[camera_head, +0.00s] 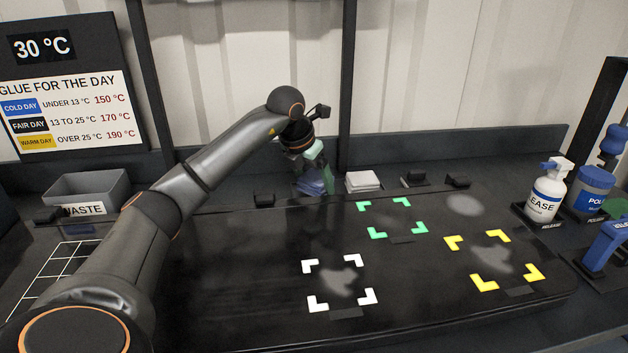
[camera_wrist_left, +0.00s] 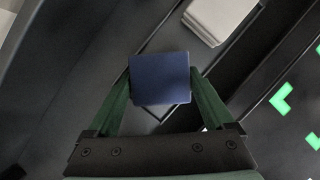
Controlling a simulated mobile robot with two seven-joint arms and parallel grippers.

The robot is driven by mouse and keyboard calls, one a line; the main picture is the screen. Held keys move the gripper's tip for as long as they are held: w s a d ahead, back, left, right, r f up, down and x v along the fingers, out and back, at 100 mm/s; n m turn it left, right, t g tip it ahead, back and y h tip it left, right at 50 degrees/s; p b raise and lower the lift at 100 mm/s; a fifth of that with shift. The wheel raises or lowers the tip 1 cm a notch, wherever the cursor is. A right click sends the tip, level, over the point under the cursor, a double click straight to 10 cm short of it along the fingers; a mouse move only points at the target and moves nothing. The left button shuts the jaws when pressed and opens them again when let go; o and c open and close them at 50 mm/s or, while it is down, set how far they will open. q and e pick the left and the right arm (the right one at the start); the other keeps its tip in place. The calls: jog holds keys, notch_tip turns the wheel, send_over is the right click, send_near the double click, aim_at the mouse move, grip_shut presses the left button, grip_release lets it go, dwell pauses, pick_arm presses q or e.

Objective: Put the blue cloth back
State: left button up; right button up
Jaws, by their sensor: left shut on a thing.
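The blue cloth (camera_head: 311,184) is a small folded square at the back edge of the work surface, left of a white stack. It also shows in the left wrist view as a dark blue square (camera_wrist_left: 160,78). My left gripper (camera_head: 316,172) has its green fingers closed on two opposite sides of the cloth. The gripper points down. A thin pale-edged dark square outline (camera_wrist_left: 160,112) shows partly beneath the cloth in the left wrist view; I cannot tell whether the cloth touches it. My right gripper is not in view.
A folded white stack (camera_head: 362,182) lies just right of the blue cloth. A grey waste bin (camera_head: 88,187) stands at left. A release spray bottle (camera_head: 549,190) and a blue polish jar (camera_head: 591,192) stand at right. White, green and yellow corner marks lie on the dark mat.

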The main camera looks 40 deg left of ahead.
pick_arm(q)
jog(key=shift+f, duration=0.3)
jog(key=o, duration=1.3)
jog(key=shift+o, duration=0.2)
jog(key=p+v, duration=0.1)
jog(key=v, duration=1.1)
jog(key=shift+r+p, duration=0.35)
